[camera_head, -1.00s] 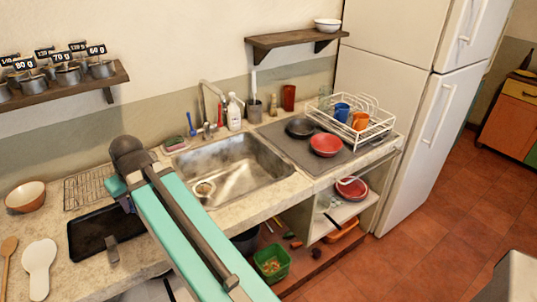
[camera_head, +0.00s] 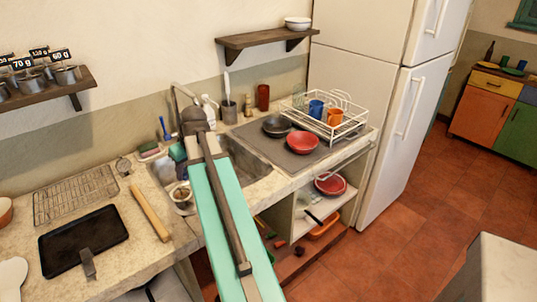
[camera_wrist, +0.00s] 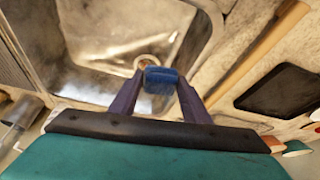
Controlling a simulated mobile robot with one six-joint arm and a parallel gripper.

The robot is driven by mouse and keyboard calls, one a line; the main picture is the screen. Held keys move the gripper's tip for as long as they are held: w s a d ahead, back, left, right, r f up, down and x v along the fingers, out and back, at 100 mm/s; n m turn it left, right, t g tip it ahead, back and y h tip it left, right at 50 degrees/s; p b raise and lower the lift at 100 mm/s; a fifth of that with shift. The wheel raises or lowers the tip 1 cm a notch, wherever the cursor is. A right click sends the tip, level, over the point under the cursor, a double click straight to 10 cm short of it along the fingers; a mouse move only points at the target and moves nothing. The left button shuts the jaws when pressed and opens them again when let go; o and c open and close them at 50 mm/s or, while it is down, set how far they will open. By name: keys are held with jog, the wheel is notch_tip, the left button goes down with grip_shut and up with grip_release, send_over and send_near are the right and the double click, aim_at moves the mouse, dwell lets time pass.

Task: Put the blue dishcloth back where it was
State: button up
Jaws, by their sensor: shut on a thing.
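In the wrist view, my gripper (camera_wrist: 157,88) is shut on the blue dishcloth (camera_wrist: 161,80), a small folded blue bundle between the two fingertips. The metal sink (camera_wrist: 95,50) lies below and behind it in that view, with the drain near the cloth. In the head view, my arm reaches over the left part of the sink (camera_head: 245,160) and hides the gripper's fingers and the cloth.
A rolling pin (camera_head: 150,212), a wire rack (camera_head: 75,195) and a black tray (camera_head: 83,240) lie on the counter left of the sink. A sponge (camera_head: 149,150) lies behind it. A white dish rack (camera_head: 345,130) and pans stand to the right. A wall shelf (camera_head: 268,38) holds bowls.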

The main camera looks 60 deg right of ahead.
jog(key=shift+m+h, duration=0.4)
jog(key=shift+m, duration=0.5)
jog(key=s+d, duration=0.8)
jog(key=d, duration=0.2)
jog(key=s+d+b, duration=0.1)
jog(key=s+d, duration=0.8)
jog(key=d, duration=0.1)
jog(key=s+d, duration=0.9)
jog(key=d, duration=0.1)
jog(key=shift+s+d+f, duration=0.1)
jog(key=shift+d+f, duration=0.05)
jog(key=shift+f, duration=0.25)
jog(key=shift+s+d, duration=0.2)
jog(key=shift+s, duration=0.25)
jog(key=w+d+p, duration=0.1)
jog(key=w, duration=0.4)
jog(key=w+d+f+p, duration=0.1)
jog(key=w+d, duration=0.1)
jog(key=w, duration=0.3)
jog(key=w+d+p, duration=0.1)
jog(key=w+p, duration=0.1)
jog(key=w, duration=0.3)
jog(key=shift+w+d+f, duration=0.2)
jog(key=shift+d, duration=0.05)
jog(key=shift+f, duration=0.1)
jog(key=shift+f+p, duration=0.85)
jog(key=shift+f, duration=0.8)
jog(key=shift+f, duration=0.2)
